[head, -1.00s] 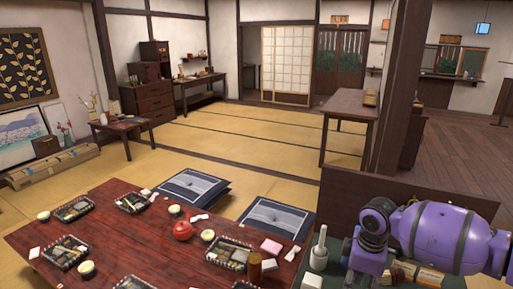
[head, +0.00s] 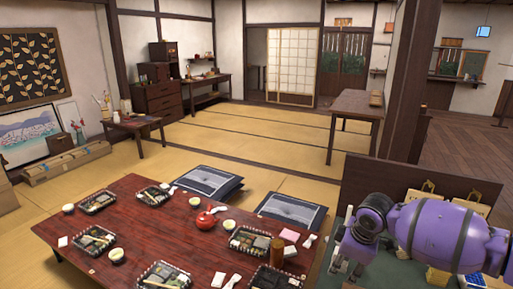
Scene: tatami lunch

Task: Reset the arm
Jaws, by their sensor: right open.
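My right arm (head: 440,235) is purple with dark bands and comes in from the right edge, low in the head view. My right gripper (head: 346,266) is at the left end of that arm, small and partly hidden by the wrist. Its jaws are open, and I see nothing held between them. It is over the dark green surface beside the right end of the low table. My left gripper is not in view.
A low red-brown table (head: 130,235) fills the lower left, with several bento trays (head: 248,240), cups and a red teapot (head: 205,219). Floor cushions (head: 292,210) lie behind it. A dark partition (head: 385,180) stands behind my right arm. Open tatami (head: 240,150) lies beyond.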

